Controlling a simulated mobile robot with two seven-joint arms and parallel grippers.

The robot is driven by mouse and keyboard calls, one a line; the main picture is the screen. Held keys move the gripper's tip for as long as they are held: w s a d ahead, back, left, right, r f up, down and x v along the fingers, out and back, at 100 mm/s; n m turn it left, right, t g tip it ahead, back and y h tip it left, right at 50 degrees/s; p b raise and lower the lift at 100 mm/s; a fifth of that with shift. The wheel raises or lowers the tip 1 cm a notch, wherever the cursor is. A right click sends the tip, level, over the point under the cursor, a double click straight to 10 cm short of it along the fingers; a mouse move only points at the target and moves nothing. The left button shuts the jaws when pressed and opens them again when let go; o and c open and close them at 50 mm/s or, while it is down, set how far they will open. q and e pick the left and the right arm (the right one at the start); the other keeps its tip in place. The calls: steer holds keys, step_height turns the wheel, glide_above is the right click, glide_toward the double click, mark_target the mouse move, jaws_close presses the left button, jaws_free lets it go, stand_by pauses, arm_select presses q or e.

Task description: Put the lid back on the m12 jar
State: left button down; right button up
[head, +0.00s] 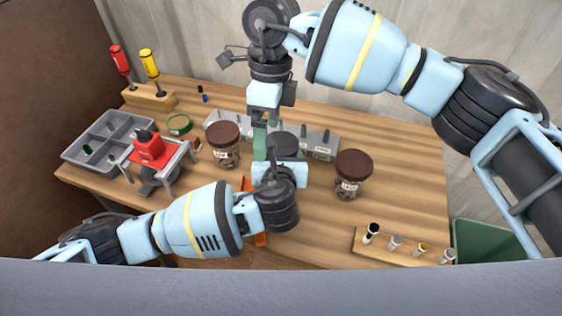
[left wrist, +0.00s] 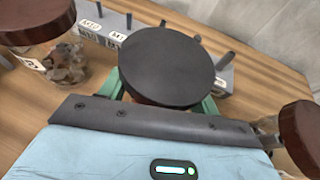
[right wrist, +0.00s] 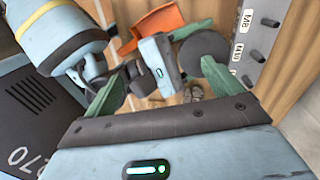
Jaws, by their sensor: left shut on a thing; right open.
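A dark, round lid (head: 286,143) is at the middle of the bench, face-on in the left wrist view (left wrist: 172,65) and in the right wrist view (right wrist: 208,58). My left gripper (left wrist: 163,98) is shut there, its green fingers partly hidden under the disc; I cannot tell whether they grip the lid or a jar beneath. Grey pieces (right wrist: 195,93) show near the disc in the right wrist view. My right gripper (head: 263,148) is open, pointing down just above and beside my left gripper. No m12 label is readable on a jar.
Brown-lidded jars stand left (head: 225,153) and right (head: 350,180). A grey pegged rack (head: 322,146) lies behind. A grey bin (head: 82,150), red press (head: 150,148), screwdriver block (head: 150,97) and green ring (head: 179,124) are at left. A wooden strip (head: 400,250) with several small pots is front right.

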mark_target(281, 143)
steer(key=n, duration=0.5)
steer(key=w+n, duration=0.1)
steer(key=n, duration=0.4)
steer(key=w+d+n+t, duration=0.1)
steer(key=n, duration=0.4)
steer(key=shift+r+n+h, duration=0.2)
steer(key=shift+n+h, duration=0.1)
steer(key=shift+h, duration=0.1)
steer(key=w+n, duration=0.1)
steer(key=n, duration=0.1)
steer(key=w+d+n, duration=0.1)
steer(key=n+t, duration=0.1)
steer(key=n, duration=0.1)
steer(key=shift+w+d+r+n, duration=0.15)
steer(key=shift+w+d+n, duration=0.15)
steer(key=shift+w, duration=0.1)
steer(key=shift+f, duration=4)
steer(key=shift+c, duration=0.3)
steer(key=c, duration=1)
steer(key=shift+m, duration=1.7)
